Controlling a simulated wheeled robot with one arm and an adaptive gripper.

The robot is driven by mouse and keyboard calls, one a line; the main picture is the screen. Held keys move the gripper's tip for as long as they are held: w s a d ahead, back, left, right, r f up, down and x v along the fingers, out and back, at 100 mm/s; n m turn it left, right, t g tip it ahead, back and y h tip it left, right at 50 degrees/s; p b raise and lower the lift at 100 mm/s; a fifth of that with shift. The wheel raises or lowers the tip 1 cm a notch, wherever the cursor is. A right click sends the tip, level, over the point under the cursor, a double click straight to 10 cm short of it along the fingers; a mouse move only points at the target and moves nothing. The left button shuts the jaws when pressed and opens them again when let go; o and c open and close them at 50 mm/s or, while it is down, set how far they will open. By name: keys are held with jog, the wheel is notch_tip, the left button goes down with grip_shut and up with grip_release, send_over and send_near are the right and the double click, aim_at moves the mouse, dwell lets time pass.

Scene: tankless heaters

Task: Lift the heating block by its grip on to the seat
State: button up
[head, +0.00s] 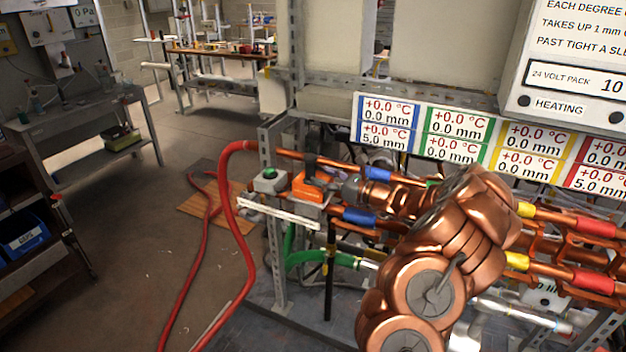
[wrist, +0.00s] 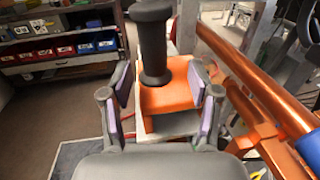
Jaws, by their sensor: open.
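The heating block (head: 306,187) is orange, with an upright black grip (head: 311,165) on top. It rests on a pale ledge at the left end of the pipe rack. In the wrist view the orange block (wrist: 168,92) and its dark flanged grip (wrist: 153,42) are straight ahead. My gripper (wrist: 162,82) is open and empty, with a purple-padded finger on each side of the view of the block. The grip rises beyond and between the fingertips, with no visible contact. In the head view my copper-coloured arm hides much of the rack. I cannot pick out the seat with certainty.
Copper pipes (wrist: 262,88) run close to the right of my gripper. A red hose (head: 232,210) loops to the floor. Coloured readout panels (head: 388,122) hang behind. The floor at left is mostly open.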

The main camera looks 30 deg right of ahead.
aim_at(314, 175)
jog(key=p+x, duration=0.1)
jog(key=x, duration=0.2)
jog(key=shift+w+a+p, duration=0.1)
jog(key=shift+a+p, duration=0.25)
jog(key=shift+a, duration=0.15)
jog(key=shift+w+a, duration=0.2)
jog(key=shift+w, duration=0.45)
grip_shut()
